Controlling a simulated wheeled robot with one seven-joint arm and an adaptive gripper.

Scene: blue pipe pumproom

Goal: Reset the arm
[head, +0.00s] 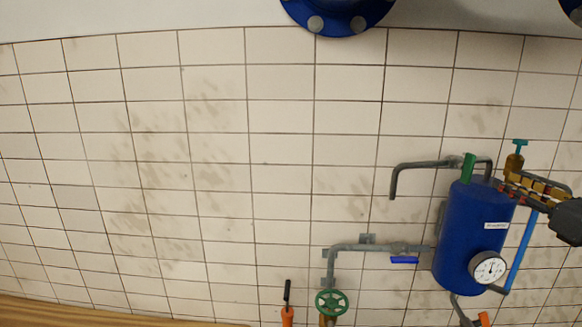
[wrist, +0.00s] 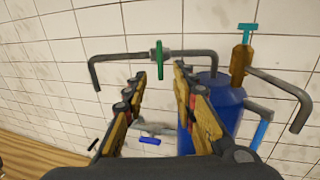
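My gripper (head: 512,187) reaches in from the right edge in the head view, its tips overlapping the top of the blue tank (head: 470,236). In the wrist view my gripper (wrist: 160,78) has its two yellow and black fingers apart, with nothing held between them. A green valve handle (wrist: 159,59) on a grey pipe shows beyond the fingertips, roughly in line with the gap. The same green handle (head: 468,167) stands above the tank in the head view, upright. I cannot tell how far the fingertips are from it.
A brass valve with a teal handle (head: 520,143) stands right of the tank top. A pressure gauge (head: 488,268), a blue lever (head: 404,260) and a green handwheel (head: 331,302) are lower. The tiled wall (head: 200,150) at left is clear.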

